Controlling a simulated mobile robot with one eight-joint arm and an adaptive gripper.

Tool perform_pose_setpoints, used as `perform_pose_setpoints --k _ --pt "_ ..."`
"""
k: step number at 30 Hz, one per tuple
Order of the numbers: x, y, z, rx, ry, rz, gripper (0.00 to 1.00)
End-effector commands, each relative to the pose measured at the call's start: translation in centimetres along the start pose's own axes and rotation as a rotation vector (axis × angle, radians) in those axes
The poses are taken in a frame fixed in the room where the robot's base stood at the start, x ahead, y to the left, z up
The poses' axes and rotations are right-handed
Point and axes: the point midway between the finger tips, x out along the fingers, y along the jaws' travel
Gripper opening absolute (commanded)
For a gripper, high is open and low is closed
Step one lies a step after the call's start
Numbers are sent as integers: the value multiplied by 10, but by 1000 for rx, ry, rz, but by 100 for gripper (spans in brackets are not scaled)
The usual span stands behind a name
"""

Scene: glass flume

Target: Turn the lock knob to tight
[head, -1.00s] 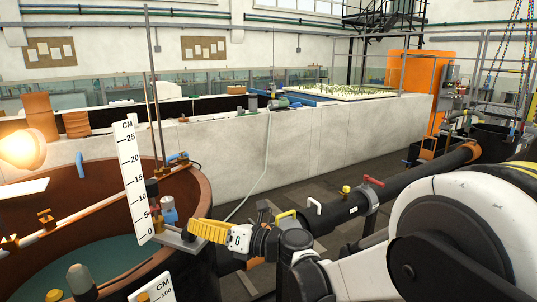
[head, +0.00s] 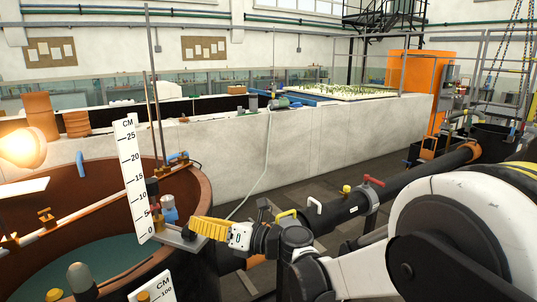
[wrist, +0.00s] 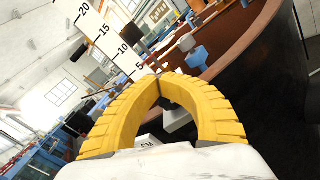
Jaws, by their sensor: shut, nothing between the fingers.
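My gripper (head: 193,228) has yellow ribbed fingers. In the wrist view its fingertips (wrist: 159,88) meet in a closed arch with nothing between them. In the head view it is just right of a white centimetre scale (head: 136,180) on the brown tank's rim. Behind the scale are a dark block (head: 152,187), a brass fitting (head: 158,218) and a blue knob-like part (head: 169,209). The blue part also shows in the wrist view (wrist: 197,57), beyond and right of the fingertips, apart from them. I cannot tell which part is the lock knob, or its setting.
The brown round tank (head: 195,185) holds water. A copper-coloured rod crosses it, and a thin upright rod (head: 156,110) stands by the scale. A black pipe (head: 340,212) with a red-handled valve (head: 372,182) runs on the right. A long pale wall (head: 300,145) lies behind.

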Motion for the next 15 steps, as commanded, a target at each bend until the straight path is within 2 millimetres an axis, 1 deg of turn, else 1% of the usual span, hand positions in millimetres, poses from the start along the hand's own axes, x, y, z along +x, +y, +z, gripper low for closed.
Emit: perform_pose_setpoints --k 15 --pt "0 -17 0 -1 -1 -3 0"
